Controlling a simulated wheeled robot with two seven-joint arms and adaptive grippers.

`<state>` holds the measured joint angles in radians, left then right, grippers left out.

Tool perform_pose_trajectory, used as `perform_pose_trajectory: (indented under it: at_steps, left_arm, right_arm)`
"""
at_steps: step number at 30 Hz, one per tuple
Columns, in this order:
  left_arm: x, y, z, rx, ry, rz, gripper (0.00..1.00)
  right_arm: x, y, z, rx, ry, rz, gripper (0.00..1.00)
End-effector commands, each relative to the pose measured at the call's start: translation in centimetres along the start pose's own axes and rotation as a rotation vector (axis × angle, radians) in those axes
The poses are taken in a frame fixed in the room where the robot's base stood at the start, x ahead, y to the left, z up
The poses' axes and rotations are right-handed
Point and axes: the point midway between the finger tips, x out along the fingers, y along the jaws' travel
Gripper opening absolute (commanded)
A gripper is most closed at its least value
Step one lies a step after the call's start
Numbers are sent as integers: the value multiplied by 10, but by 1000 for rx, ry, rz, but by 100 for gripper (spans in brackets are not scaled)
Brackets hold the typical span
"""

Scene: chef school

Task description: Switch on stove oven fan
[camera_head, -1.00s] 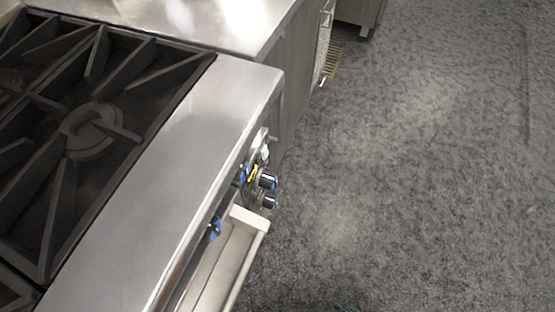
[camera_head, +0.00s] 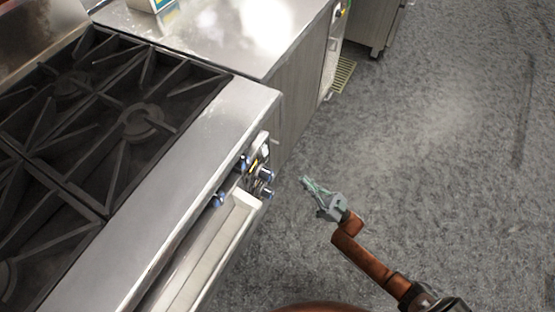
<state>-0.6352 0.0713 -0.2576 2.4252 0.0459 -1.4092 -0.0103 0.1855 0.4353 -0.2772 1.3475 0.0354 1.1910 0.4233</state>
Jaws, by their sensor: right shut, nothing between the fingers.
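The stove (camera_head: 205,125) stands at the left, with black grates on top and a steel front ledge. Several dark knobs with blue trim (camera_head: 265,174) stick out from its front panel, near the panel's far end. A small switch plate (camera_head: 262,143) shows by the far knobs; its details are too small to read. The oven handle (camera_head: 215,240) runs along the front below the knobs. My right gripper (camera_head: 307,182) is shut and empty over the floor, right of the knobs and apart from them, its fingertips pointing toward the stove. My left gripper is not in view.
A steel-topped counter (camera_head: 225,35) adjoins the stove's far side, with a box (camera_head: 150,4) on it. Another cabinet (camera_head: 368,25) stands at the back. The grey speckled floor (camera_head: 450,140) at the right is clear. A yellowish floor grate (camera_head: 343,75) lies beside the counter.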

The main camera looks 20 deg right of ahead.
Motion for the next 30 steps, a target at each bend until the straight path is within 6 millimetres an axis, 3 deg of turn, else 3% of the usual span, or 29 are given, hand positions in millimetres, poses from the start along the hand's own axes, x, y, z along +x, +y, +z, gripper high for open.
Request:
perform_pose_trajectory:
  at_steps: [10,24,30]
  left_arm:
    - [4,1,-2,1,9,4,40]
    - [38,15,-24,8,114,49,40]
    - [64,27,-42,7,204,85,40]
  right_arm:
    - [11,-1,0,0,2,0,0]
    - [101,0,2,1,1,1,0]
    - [117,0,23,2,-3,3,0]
